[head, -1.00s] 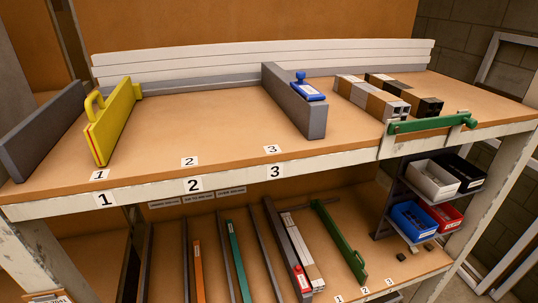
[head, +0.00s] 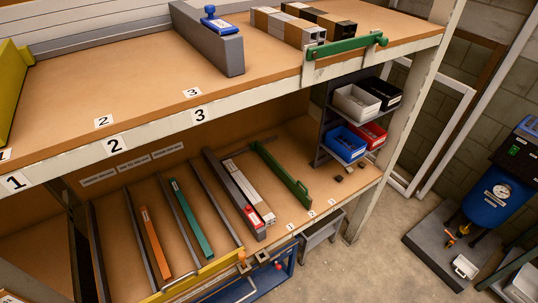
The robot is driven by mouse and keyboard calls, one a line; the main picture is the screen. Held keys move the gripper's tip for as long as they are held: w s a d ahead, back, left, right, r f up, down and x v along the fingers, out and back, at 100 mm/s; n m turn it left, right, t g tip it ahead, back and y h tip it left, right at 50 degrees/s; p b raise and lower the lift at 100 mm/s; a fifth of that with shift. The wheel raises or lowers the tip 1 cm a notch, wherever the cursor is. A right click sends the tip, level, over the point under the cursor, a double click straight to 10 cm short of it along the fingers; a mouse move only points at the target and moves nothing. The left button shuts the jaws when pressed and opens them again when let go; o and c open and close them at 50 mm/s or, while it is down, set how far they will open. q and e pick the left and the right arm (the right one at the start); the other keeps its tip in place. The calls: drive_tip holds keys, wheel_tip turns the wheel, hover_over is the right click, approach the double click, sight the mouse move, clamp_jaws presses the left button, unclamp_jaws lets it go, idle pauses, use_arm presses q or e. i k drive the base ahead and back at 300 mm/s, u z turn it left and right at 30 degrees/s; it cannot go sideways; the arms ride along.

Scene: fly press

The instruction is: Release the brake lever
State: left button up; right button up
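No part is plainly marked as the brake lever, and I cannot tell which one it is. At the bottom centre of the head view, a small handle with a red ball knob (head: 278,265) and an orange knob (head: 242,257) stand by the front of the lower shelf. A green bar (head: 344,46) with a rounded end lies along the upper shelf's front edge in brackets. Neither of my grippers is in view.
The upper shelf (head: 130,80) carries a grey block (head: 207,45) with a blue stamp-like piece (head: 222,26). The lower shelf holds coloured bars, including a teal one (head: 190,218). Small bins (head: 355,103) hang at right. A blue tank (head: 487,205) stands on the floor, where some room is clear.

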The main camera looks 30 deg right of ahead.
sight(278, 267)
drive_tip(key=u, duration=1)
drive_tip(key=k, duration=0.85)
drive_tip(key=z, duration=1.4)
